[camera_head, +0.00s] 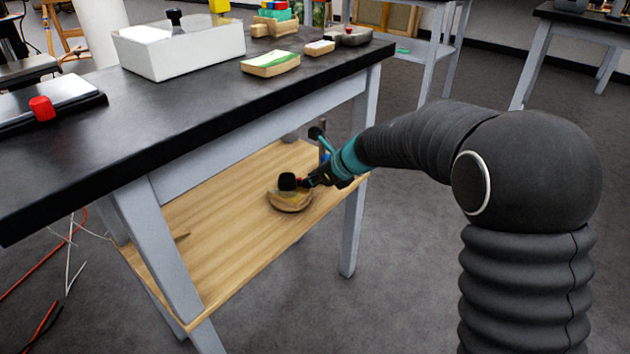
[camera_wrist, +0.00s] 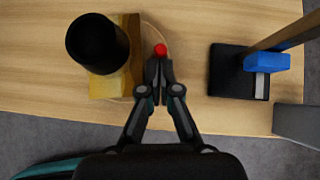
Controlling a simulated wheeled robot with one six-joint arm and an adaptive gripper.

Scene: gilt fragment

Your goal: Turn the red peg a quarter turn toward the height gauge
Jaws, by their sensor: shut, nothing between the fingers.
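The red peg (camera_wrist: 160,50) shows as a small red round end on a round wooden base (camera_wrist: 154,29) in the wrist view. My gripper (camera_wrist: 159,66) is shut and empty, its fingertips right beside the peg on the near side; I cannot tell whether they touch it. The height gauge stands to the right, with a black base (camera_wrist: 228,76), a slanting upright and a blue slider (camera_wrist: 266,62). In the head view my gripper (camera_head: 308,182) reaches over the lower shelf beside the round base (camera_head: 290,204); the peg is not clear there.
A black cylinder (camera_wrist: 97,42) and a yellowish block (camera_wrist: 108,88) sit on the round base, just left of my fingers. The wooden shelf (camera_head: 215,235) is mostly bare toward the left. A grey table leg (camera_wrist: 296,122) stands at the right, and the dark tabletop (camera_head: 215,95) is above.

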